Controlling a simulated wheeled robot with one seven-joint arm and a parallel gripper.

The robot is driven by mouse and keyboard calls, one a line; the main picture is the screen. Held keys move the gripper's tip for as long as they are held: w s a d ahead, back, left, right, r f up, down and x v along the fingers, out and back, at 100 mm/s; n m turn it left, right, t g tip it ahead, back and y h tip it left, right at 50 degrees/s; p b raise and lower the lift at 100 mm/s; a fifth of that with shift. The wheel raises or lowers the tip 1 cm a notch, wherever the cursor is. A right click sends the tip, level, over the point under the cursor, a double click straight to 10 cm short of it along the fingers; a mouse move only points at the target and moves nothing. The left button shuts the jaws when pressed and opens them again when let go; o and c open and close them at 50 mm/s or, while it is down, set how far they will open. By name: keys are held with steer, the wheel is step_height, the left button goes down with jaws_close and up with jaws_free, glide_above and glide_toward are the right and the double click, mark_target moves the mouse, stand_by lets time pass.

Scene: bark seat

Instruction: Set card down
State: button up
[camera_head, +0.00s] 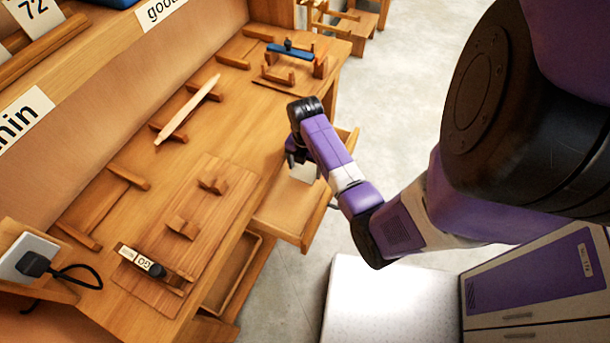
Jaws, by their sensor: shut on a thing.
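My gripper (295,158) is at the right edge of the wooden bench, at the end of my purple arm, pointing down. It is shut on a small white card (304,173), which shows just below and beside the fingers. The card is above or close to the wooden pull-out board (285,205) at the bench's front. I cannot tell whether the card touches it. The fingertips are partly hidden by the wrist.
The bench (225,145) bears a pale wooden strip (190,108), a blue tool (290,51) on a wooden stand and a labelled block (142,261) on a board. An open drawer (232,275) juts out in front. A white-topped cabinet (385,300) stands at lower right.

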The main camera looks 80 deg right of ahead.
mark_target(305, 171)
step_height(305, 171, down, 5)
steer(key=shift+f, duration=0.1)
stand_by(0.3)
steer(key=shift+f+b, duration=0.3)
steer(key=shift+f, duration=0.05)
steer(key=shift+a+f, duration=0.1)
steer(key=shift+f, duration=0.2)
steer(key=o, duration=1.1)
steer(key=shift+s, duration=0.1)
steer(key=shift+o, duration=0.4)
steer(key=shift+f, duration=0.15)
step_height(305, 171, up, 14)
steer(key=shift+f+p, duration=0.2)
steer(key=shift+p, duration=0.1)
